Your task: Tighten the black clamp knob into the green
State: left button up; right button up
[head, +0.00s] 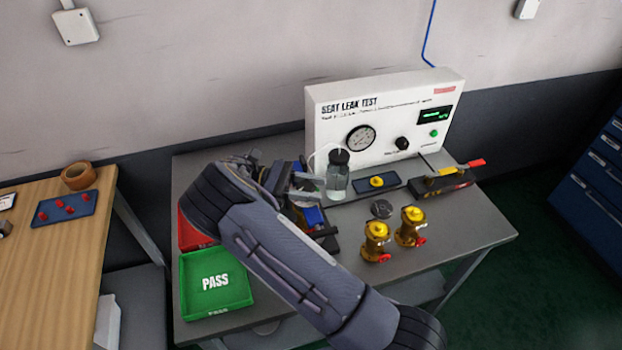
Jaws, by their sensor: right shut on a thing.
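My right arm reaches across the bench from the lower right, with its wrist at the left of the fixture. My right gripper (300,188) is shut at a dark fixture with blue parts (316,217), just left of a clear jar with a black cap. The arm and gripper hide most of the fixture. The black clamp knob is not clearly visible; it appears to be the thing between the jaws. No green mark can be made out there. My left gripper is not in view.
A white seat leak test panel (440,92) stands at the back. The jar (337,178) is close to the gripper. Two brass valves (376,241) stand to the right. A green PASS tray (186,290) lies front left, partly beside a red tray (188,236). The bench's right front is clear.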

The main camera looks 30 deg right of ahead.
jog(key=shift+m+g+y+p, duration=0.5)
jog(key=shift+g+y+p, duration=0.1)
jog(key=o, duration=1)
jog(key=shift+c, duration=0.2)
jog(key=shift+a, duration=0.1)
